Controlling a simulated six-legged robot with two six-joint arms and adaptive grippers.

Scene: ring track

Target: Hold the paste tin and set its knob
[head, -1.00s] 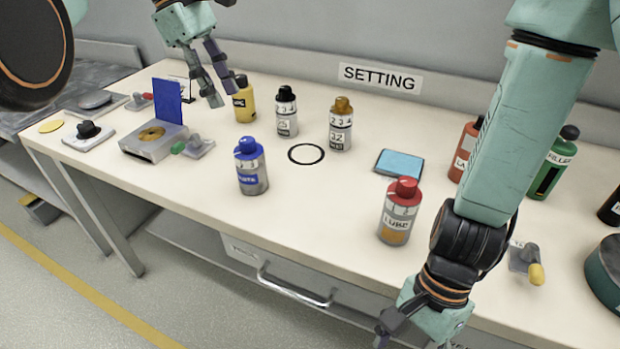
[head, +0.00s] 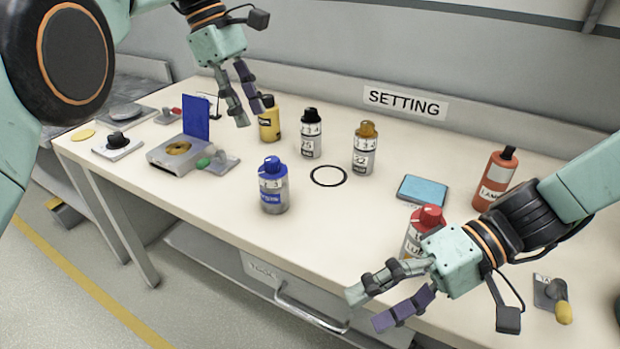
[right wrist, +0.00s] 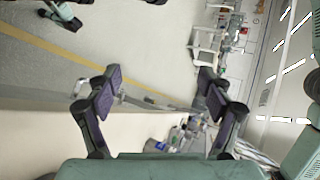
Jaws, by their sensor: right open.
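The paste tin (head: 273,190) is a grey tin with a blue label and a blue knob (head: 271,165) on top. It stands upright near the front edge of the table, left of the black ring mark, with nothing touching it. My left gripper (head: 250,115) hangs above the back of the table, behind the paste tin, in front of the yellow tin. Its fingers are apart and hold nothing. My right gripper (head: 369,306) is open and empty at the front edge, in front of the red-capped tin and right of the paste tin. Its spread fingers also show in the right wrist view (right wrist: 158,80).
The red-capped tin (head: 410,243) is partly hidden behind my right gripper. A black-capped tin (head: 311,140), an orange-capped tin (head: 364,155) and a yellow tin (head: 269,122) stand behind the ring mark (head: 328,176). A blue pad (head: 422,190) lies to the right. The ring area is clear.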

